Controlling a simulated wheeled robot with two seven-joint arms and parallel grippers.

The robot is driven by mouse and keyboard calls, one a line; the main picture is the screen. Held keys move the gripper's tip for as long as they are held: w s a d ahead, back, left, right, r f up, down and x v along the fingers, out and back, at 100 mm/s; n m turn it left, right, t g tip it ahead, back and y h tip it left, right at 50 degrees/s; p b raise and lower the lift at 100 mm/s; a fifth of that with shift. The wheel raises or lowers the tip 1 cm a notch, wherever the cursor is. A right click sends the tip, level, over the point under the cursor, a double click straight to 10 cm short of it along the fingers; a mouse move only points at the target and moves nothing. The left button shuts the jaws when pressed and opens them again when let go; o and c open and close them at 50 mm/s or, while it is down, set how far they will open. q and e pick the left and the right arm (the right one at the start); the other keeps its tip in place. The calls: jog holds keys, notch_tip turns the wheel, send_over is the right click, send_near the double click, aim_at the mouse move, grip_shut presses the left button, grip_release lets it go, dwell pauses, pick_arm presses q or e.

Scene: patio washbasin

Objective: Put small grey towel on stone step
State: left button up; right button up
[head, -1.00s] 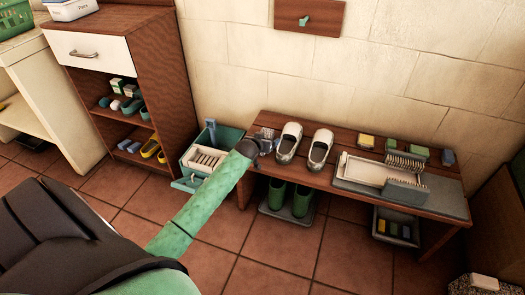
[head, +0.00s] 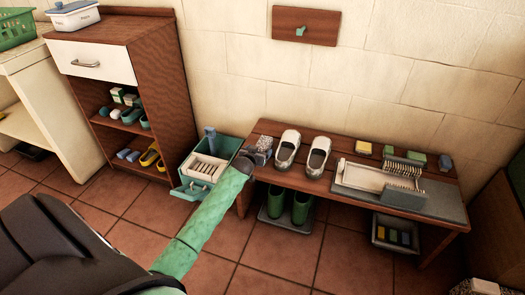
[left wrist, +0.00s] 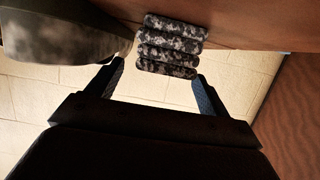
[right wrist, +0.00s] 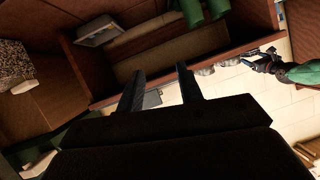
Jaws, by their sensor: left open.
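The small grey towel (head: 263,142), speckled and in stacked rolls or folds, lies at the left end of the wooden bench. In the left wrist view the towel (left wrist: 170,46) is just beyond and between my left fingertips, not clasped. My left gripper (head: 251,156) is open beside the towel at the bench's left end. The stone step (head: 474,288) shows only partly at the bottom right, with a pale block on it. A speckled surface in the right wrist view (right wrist: 14,66) looks like the same step. My right gripper (right wrist: 160,72) is open and empty, away from the towel.
White shoes (head: 303,150) stand right of the towel. A drying tray (head: 372,178) and sponges are further right. Green boots (head: 290,206) stand beneath the bench (head: 330,189). A green crate (head: 207,168) is left of it. Tiled floor in front is clear.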

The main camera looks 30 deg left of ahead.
aim_at(261, 148)
pick_arm(q)
jog(key=x, duration=0.3)
jog(key=shift+w, duration=0.15)
jog(key=c, duration=1.2)
jog(key=shift+c, duration=0.3)
pick_arm(e)
jog(key=shift+t, duration=0.9)
jog(key=r, duration=0.1)
jog(key=w+r, duration=0.1)
jog(key=r, duration=0.1)
jog(key=w+r, duration=0.1)
jog(key=r, duration=0.1)
jog(key=shift+w+a+r, duration=0.1)
jog(key=shift+w+r, duration=0.1)
jog(key=shift+w, duration=0.05)
pick_arm(q)
jog(key=shift+r, duration=0.1)
